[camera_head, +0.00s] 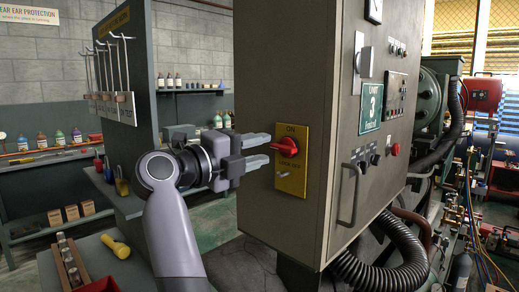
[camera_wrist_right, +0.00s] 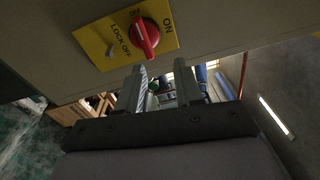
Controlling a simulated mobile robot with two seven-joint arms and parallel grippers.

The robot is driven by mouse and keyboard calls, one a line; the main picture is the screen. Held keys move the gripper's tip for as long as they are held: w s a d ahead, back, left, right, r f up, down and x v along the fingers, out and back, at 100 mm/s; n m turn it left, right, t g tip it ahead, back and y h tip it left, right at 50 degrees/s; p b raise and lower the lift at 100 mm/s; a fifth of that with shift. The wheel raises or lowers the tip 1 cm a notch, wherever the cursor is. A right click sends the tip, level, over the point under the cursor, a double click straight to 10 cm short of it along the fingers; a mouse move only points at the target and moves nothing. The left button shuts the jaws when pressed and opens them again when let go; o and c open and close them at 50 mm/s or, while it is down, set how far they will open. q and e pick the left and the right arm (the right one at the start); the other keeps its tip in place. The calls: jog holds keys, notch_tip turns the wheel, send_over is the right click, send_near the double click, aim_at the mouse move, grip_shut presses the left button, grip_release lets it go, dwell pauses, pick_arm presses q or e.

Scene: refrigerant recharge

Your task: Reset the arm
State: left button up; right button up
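My right gripper (camera_head: 262,151) is in front of the grey cabinet (camera_head: 285,60), just left of the red rotary switch (camera_head: 285,146) on its yellow plate (camera_head: 291,183). The plate reads ON at the top and LOCK OFF lower down. In the right wrist view, my right gripper's fingers (camera_wrist_right: 160,88) are apart with nothing between them. The red switch (camera_wrist_right: 144,38) and yellow plate (camera_wrist_right: 108,38) are beyond the fingertips there, and the fingers do not hold the switch. My left gripper is not in view.
A workbench with a yellow flashlight (camera_head: 116,246) stands at lower left. Shelves with bottles (camera_head: 60,137) line the back wall. A black corrugated hose (camera_head: 375,272) runs below the cabinet. Machinery and a red box (camera_head: 484,94) are at the right. Green floor (camera_head: 213,222) shows behind my arm.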

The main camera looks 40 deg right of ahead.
aim_at(281, 149)
jog(key=a, duration=0.1)
jog(key=a+f, duration=0.1)
jog(key=w+n+t, duration=0.1)
jog(key=shift+a+f, duration=0.25)
jog(key=shift+a, duration=0.15)
jog(key=d, duration=0.9)
jog(key=shift+w+r, duration=0.15)
jog(key=shift+w, duration=0.15)
jog(key=shift+s, duration=0.1)
